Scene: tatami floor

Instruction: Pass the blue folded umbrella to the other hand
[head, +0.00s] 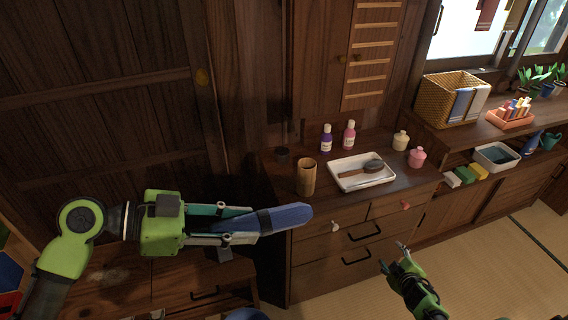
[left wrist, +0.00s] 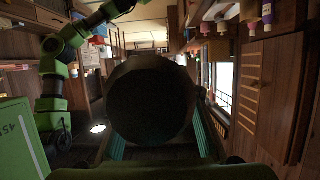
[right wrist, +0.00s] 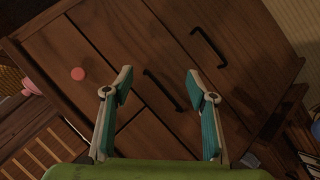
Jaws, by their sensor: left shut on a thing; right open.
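The blue folded umbrella (head: 285,217) has a dark band around it. In the head view it lies roughly level in the air, its rounded end pointing right, in front of the drawer chest. My left gripper (head: 240,222) is shut on the umbrella. In the left wrist view the umbrella (left wrist: 150,100) shows end-on as a large dark round shape between the fingers. My right gripper (head: 393,258) is at the lower right of the head view, apart from the umbrella. In the right wrist view my right gripper (right wrist: 158,88) is open and empty, facing the drawer fronts.
The drawer chest (head: 335,240) carries a wooden cup (head: 306,176), a white tray (head: 345,183) with a brush (head: 362,170), two bottles and two lidded jars. A low cabinet (head: 470,215) with a wicker basket (head: 435,98) stands at right. Tatami floor (head: 500,275) is clear at lower right.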

